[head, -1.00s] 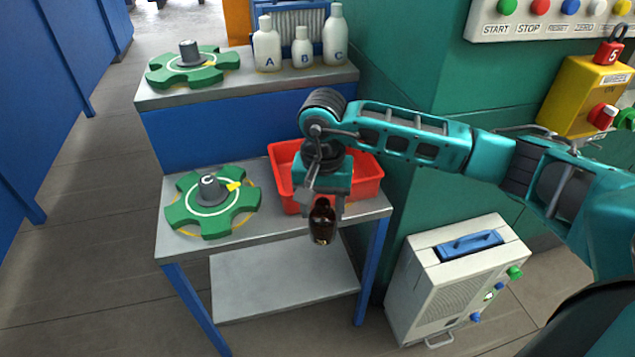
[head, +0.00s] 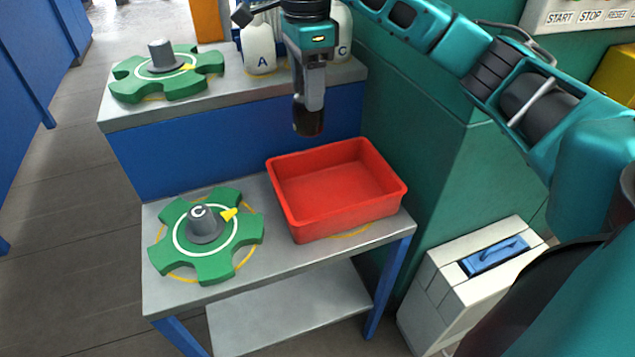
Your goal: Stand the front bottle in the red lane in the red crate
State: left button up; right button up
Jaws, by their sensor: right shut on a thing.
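The amber bottle (head: 308,122) is dark brown and hangs below my right gripper (head: 308,100). My right gripper is shut on its upper part, and the bottle looks upright. It is in the air, above and behind the red crate (head: 287,213) in the picture. The crate stands on the right part of the lower grey shelf, and its visible inside is empty. No red lane shows in the head view. My left gripper is not in view.
A green star wheel (head: 240,252) marked C sits left of the crate. Another green wheel (head: 125,88) and white bottles (head: 258,48) stand on the upper shelf. A green cabinet wall (head: 440,150) rises to the right. A pale box (head: 440,290) stands on the floor.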

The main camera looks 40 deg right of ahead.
aim_at(308, 121)
jog(key=shift+w+f, duration=0.15)
jog(key=shift+f, duration=0.2)
jog(key=f+b, duration=0.2)
jog(key=f, duration=0.4)
jog(key=shift+s+f+b, duration=0.1)
jog(key=shift+s+b, duration=0.1)
jog(key=shift+b, duration=0.1)
notch_tip(308, 121, down, 13)
jog(key=shift+b, duration=0.75)
jog(key=shift+f, duration=0.1)
jog(key=o, duration=1.1)
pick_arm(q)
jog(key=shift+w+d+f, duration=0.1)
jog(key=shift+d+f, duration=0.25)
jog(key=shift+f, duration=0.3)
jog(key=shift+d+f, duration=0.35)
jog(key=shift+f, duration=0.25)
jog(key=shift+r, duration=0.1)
